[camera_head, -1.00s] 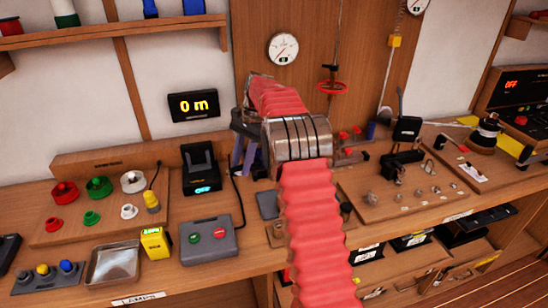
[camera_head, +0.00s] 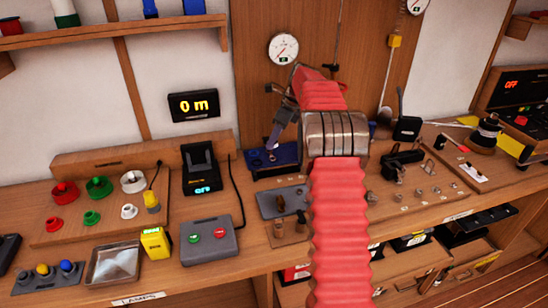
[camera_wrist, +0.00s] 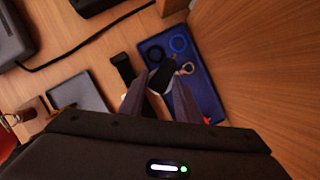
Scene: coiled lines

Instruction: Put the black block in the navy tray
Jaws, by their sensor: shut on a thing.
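The navy tray (camera_head: 290,152) lies on the bench against the wooden back panel; in the wrist view its blue floor (camera_wrist: 205,102) shows on the right, holding a blue ring, a dark ring and a metal ring with a clip. My gripper (camera_wrist: 160,82) is shut on a small dark piece, the black block (camera_wrist: 163,73), at the tray's left part in the wrist view. I cannot tell whether the block touches the tray floor. In the head view my gripper (camera_head: 271,151) points down over the tray, and the block is too small to make out.
A black strap-like item (camera_wrist: 123,72) lies just left of the tray in the wrist view. A grey tray (camera_head: 271,205) sits nearer the front. A black device (camera_head: 201,168) with a cable stands to the left. The wooden panel closes off the back.

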